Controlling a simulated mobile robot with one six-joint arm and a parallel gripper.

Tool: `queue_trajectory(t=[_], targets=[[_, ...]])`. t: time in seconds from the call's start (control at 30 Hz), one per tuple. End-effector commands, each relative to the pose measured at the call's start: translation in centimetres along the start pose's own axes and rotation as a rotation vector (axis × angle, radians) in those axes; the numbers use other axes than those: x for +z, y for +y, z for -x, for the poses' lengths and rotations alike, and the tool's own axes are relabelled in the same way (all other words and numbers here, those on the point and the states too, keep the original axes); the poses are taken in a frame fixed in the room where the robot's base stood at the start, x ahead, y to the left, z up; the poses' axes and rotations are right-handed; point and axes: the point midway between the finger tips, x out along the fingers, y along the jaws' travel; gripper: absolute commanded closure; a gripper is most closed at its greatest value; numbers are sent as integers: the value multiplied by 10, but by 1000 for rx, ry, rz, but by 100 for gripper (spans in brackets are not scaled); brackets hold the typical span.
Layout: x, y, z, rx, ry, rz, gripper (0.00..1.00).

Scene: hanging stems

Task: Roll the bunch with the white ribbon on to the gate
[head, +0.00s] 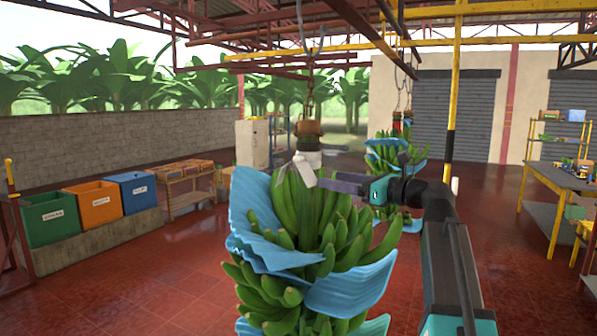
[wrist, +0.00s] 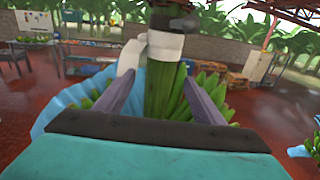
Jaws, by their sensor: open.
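The bunch with the white ribbon (head: 305,235) hangs in the middle of the head view, green, with blue sheets between its hands of fruit. Its white ribbon (head: 304,172) is at the stem, below a brown trolley fitting (head: 309,133) and a chain. My gripper (head: 324,186) reaches in from the right at stem height. In the wrist view my gripper (wrist: 160,84) is open, its two fingers either side of the green stem (wrist: 163,92); contact cannot be told. The white ribbon (wrist: 130,57) shows just beyond the left finger. I cannot make out a gate.
A second bunch (head: 385,160) with blue sheets hangs behind, to the right. A yellow and black post (head: 450,120) stands at right, near a table (head: 565,178). Green, orange (head: 98,203) and blue bins stand at left. Yellow rails (head: 330,50) run overhead. Red floor is open at left.

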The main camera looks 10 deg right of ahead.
Motion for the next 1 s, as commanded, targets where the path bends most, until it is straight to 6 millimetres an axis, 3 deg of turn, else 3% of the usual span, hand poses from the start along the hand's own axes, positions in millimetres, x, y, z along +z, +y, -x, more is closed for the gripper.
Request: queue_trajectory(t=[0.57, 1.0], targets=[[1, -3, -2, -6, 0, 0, 37], [2, -4, -52, -6, 1, -1, 37]])
